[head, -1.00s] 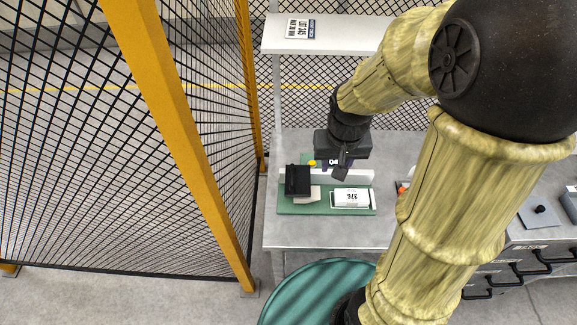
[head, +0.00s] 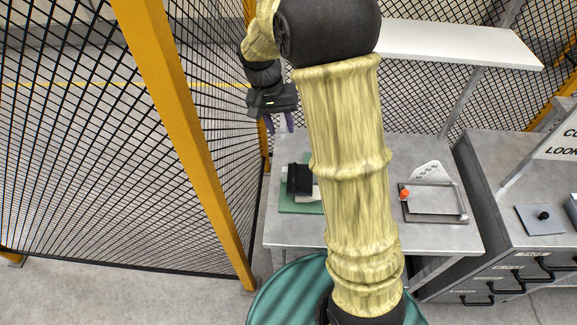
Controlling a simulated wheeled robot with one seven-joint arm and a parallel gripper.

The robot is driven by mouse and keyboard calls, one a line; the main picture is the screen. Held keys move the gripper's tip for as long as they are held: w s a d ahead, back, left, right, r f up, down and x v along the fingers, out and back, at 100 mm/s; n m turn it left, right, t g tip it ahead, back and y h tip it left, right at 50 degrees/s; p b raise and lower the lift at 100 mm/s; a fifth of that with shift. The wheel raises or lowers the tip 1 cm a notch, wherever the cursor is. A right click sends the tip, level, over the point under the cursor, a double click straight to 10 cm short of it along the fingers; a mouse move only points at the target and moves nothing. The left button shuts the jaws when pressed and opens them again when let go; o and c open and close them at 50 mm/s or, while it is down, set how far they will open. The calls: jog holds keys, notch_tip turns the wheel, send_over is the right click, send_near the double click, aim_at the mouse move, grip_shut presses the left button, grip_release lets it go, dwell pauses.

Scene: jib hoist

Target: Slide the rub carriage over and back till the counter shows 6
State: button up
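The black rub carriage (head: 300,180) sits at the left end of the green base (head: 301,208) on the grey table. My own arm hides the right part of this base. The counter is not visible now; my arm crosses where it would be. My gripper (head: 279,124) is in the air behind and above the carriage, near the mesh fence. Its two purple fingers are apart with nothing seen between them. It does not touch the carriage.
A frame with an orange piece (head: 405,194) and a white graduated scale (head: 430,173) stand on the table (head: 365,236) to the right. A yellow fence post (head: 190,150) and mesh are close on the left. A white shelf (head: 455,43) is behind. Drawers (head: 500,275) stand at right.

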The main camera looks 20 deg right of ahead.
aim_at(294, 170)
jog(key=d+f+p, duration=0.1)
jog(key=f, duration=0.4)
jog(key=d+f, duration=0.1)
jog(key=f, duration=0.5)
jog(key=s+d+f+p, duration=0.1)
jog(key=f, duration=0.5)
jog(key=shift+d+p, duration=0.1)
jog(key=shift+p, duration=0.2)
grip_shut()
jog(key=shift+w, duration=0.1)
